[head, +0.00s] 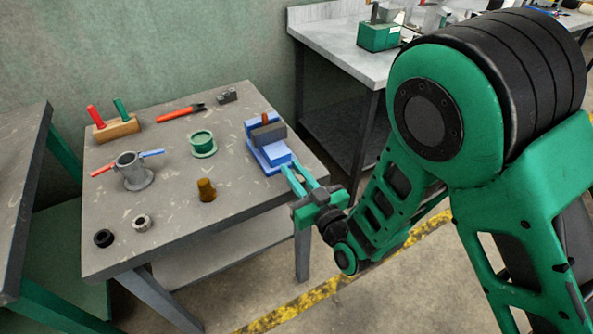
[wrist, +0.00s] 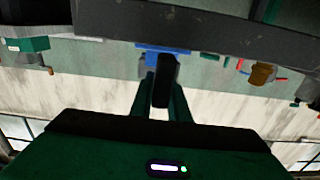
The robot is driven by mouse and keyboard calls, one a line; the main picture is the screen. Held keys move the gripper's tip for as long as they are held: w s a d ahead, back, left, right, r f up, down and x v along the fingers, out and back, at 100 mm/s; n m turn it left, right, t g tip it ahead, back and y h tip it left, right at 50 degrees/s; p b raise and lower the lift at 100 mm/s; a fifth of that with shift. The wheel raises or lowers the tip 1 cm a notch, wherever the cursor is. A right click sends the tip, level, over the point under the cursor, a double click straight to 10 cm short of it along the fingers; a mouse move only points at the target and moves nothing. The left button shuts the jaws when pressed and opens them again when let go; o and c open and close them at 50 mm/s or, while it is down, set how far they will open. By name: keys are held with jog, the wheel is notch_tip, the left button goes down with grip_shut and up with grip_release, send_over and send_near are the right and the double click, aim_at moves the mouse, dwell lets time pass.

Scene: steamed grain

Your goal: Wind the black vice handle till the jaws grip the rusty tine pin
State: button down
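The blue vice (head: 276,157) stands at the right edge of the grey workbench. The rusty tine pin (head: 266,118) stands upright at its dark jaws; I cannot tell whether the jaws touch it. My gripper (head: 290,172) reaches the vice's near end from the right. In the wrist view, the black vice handle (wrist: 163,82) lies between the two green fingers of my gripper (wrist: 163,92), with no clear gap on either side, so they look shut on it. The vice's blue body (wrist: 165,49) shows behind the handle. The handle is not clear in the head view.
The workbench (head: 170,230) also holds a brown knob-like part (head: 207,190), a green flanged ring (head: 203,144), a grey fitting (head: 133,171) with red and blue handles, and a wooden block (head: 116,128). Floor right of the bench is open. Another table (head: 345,50) stands behind.

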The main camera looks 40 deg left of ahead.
jog(key=shift+w+d, duration=0.1)
jog(key=shift+w, duration=0.1)
jog(key=shift+w+d+m, duration=0.1)
jog(key=shift+w+m, duration=0.1)
jog(key=shift+m, duration=0.6)
jog(key=shift+w+d+m, duration=0.1)
jog(key=shift+w+m, duration=0.05)
jog(key=shift+m, duration=0.65)
jog(key=c, duration=1.7)
grip_release()
jog(key=shift+w, duration=0.1)
jog(key=shift+s+f, duration=0.1)
jog(key=shift+s, duration=0.2)
jog(key=shift+s+d, duration=0.3)
jog(key=shift+d, duration=0.25)
jog(key=v, duration=0.9)
jog(key=shift+w+d, duration=0.1)
jog(key=shift+d, duration=0.1)
jog(key=shift+w, duration=0.1)
